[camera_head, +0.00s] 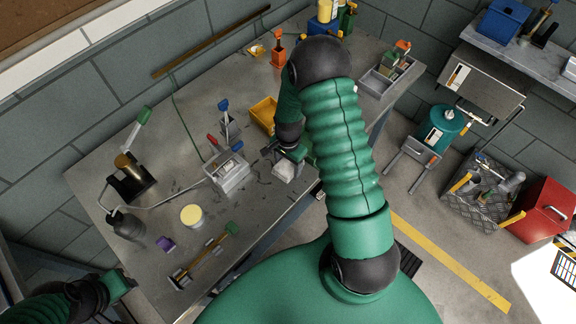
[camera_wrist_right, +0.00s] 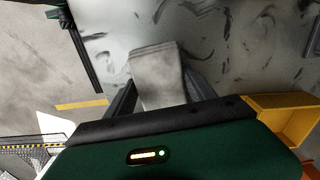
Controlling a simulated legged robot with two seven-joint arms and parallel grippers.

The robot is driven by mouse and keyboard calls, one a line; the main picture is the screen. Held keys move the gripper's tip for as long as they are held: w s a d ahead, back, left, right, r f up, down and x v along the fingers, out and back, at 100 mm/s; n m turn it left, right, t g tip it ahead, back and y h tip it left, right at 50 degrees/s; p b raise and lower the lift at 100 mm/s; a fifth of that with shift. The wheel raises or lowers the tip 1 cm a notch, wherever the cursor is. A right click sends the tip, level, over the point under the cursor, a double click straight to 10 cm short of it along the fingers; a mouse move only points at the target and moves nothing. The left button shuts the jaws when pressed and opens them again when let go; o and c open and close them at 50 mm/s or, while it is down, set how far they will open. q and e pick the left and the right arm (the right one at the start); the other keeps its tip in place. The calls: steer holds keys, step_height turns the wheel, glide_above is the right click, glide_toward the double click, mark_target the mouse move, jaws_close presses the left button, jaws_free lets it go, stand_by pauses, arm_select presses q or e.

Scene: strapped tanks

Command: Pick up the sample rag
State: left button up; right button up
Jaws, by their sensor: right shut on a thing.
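The sample rag (camera_head: 284,171) is a light grey folded cloth near the front edge of the metal workbench (camera_head: 250,205). My right gripper (camera_head: 277,158) is at the rag, shut on it. In the right wrist view the rag (camera_wrist_right: 157,77) sticks out between the two dark fingers of the right gripper (camera_wrist_right: 160,95), over the smudged bench top. I cannot tell whether the rag still touches the bench. My left gripper (camera_head: 117,285) shows in part at the lower left, away from the rag; its fingers are not clear.
A grey bin (camera_head: 230,178) with tools stands left of the rag, and a yellow bin (camera_head: 263,113) is just behind it. A yellow-topped can (camera_head: 191,215) and a dark bottle (camera_head: 125,226) stand further left. A teal tank (camera_head: 440,130) stands on the floor at right.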

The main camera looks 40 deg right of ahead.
mark_target(290, 165)
steer(key=c, duration=0.4)
steer(key=shift+d, duration=0.1)
steer(key=shift+r, duration=0.35)
steer(key=r, duration=0.1)
steer(key=r+b, duration=0.1)
steer(key=shift+s+r, duration=0.3)
steer(key=shift+r, duration=0.1)
steer(key=shift+s+a+r, duration=0.25)
steer(key=shift+s+a, duration=0.15)
steer(key=shift+s, duration=2.15)
steer(key=shift+s+a+r, duration=0.2)
steer(key=shift+s+a, duration=0.2)
steer(key=shift+s, duration=2.15)
steer(key=shift+s+a+r, duration=0.25)
steer(key=shift+s+a, duration=0.15)
steer(key=shift+s, duration=2.15)
